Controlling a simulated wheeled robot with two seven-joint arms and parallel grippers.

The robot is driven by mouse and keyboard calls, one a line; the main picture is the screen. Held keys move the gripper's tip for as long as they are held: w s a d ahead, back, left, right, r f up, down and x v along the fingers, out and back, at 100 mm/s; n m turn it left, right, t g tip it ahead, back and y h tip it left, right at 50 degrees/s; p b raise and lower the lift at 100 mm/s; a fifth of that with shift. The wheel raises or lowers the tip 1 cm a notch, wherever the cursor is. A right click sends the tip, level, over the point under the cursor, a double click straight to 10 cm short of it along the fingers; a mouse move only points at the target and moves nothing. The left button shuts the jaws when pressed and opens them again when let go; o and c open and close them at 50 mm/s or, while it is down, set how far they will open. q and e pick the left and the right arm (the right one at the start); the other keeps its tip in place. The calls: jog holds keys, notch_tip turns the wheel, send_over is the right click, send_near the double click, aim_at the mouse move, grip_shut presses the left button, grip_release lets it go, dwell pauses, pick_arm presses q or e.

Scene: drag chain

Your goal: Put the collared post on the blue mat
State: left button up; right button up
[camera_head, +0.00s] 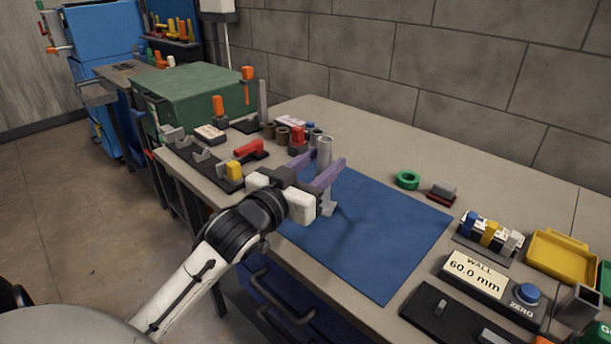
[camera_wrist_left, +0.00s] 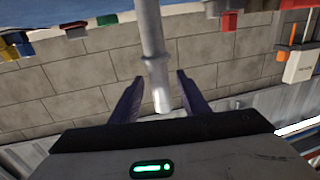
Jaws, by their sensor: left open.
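The collared post (camera_head: 324,152) is a light grey cylinder with a wider collar, upright at the left part of the blue mat (camera_head: 385,225). Its lower part shows below the fingers, over the mat; I cannot clearly see whether its base rests on it. My left gripper (camera_head: 324,174) has its purple fingers open on either side of the post. In the left wrist view the post (camera_wrist_left: 152,45) runs between the two fingertips (camera_wrist_left: 155,88), with gaps on both sides. My right gripper is not in view.
Left of the mat are a red clamp-like part (camera_head: 250,148), a yellow block (camera_head: 234,171) and several short cylinders. A green ring (camera_head: 408,180) lies beyond the mat. Most of the mat is clear.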

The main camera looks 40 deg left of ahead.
pick_arm(q)
jog(key=s, duration=0.7)
jog(key=shift+d, duration=0.3)
